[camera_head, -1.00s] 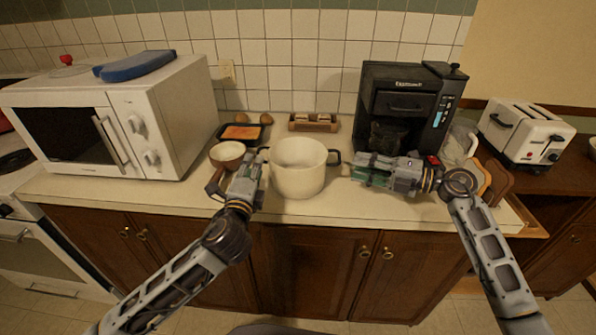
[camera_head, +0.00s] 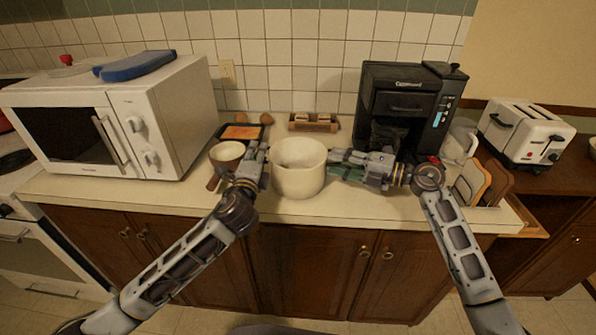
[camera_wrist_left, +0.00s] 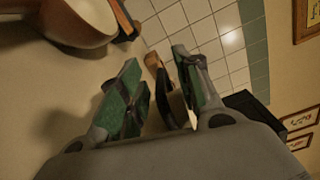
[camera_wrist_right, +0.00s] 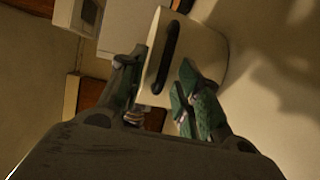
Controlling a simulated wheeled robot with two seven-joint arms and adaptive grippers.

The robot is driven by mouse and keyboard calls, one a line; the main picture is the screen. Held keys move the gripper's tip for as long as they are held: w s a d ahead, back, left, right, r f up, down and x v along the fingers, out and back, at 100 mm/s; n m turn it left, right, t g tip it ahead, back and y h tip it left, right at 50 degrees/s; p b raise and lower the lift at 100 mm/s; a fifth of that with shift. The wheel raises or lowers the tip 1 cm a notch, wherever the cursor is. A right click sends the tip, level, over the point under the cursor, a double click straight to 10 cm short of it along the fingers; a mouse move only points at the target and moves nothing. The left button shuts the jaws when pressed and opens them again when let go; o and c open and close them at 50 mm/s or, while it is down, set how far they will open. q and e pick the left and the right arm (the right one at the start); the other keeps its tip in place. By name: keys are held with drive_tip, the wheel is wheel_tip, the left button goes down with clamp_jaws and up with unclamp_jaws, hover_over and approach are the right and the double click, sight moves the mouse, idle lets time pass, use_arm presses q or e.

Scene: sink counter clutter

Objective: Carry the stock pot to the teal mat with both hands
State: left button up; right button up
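The cream stock pot (camera_head: 299,180) stands upright on the counter between my two grippers. My left gripper (camera_head: 256,158) is at the pot's left side. In the left wrist view its green-padded fingers (camera_wrist_left: 157,88) are apart, with a dark handle-like strip (camera_wrist_left: 166,92) between them. My right gripper (camera_head: 338,163) is close to the pot's right side. In the right wrist view its fingers (camera_wrist_right: 157,85) are apart, with the pot's black handle (camera_wrist_right: 169,55) in line with the gap. In the head view the grippers cover both handles. I cannot make out a teal mat.
A bowl (camera_head: 227,153) and a dark tray (camera_head: 242,132) stand left of the pot, near the microwave (camera_head: 150,120). A wooden caddy (camera_head: 314,123) is behind it. A coffee maker (camera_head: 408,105) and upright boards (camera_head: 484,182) are to the right. The counter front is clear.

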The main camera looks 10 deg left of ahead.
use_arm(q)
clamp_jaws()
use_arm(e)
clamp_jaws()
drive_tip(key=shift+d, duration=0.1)
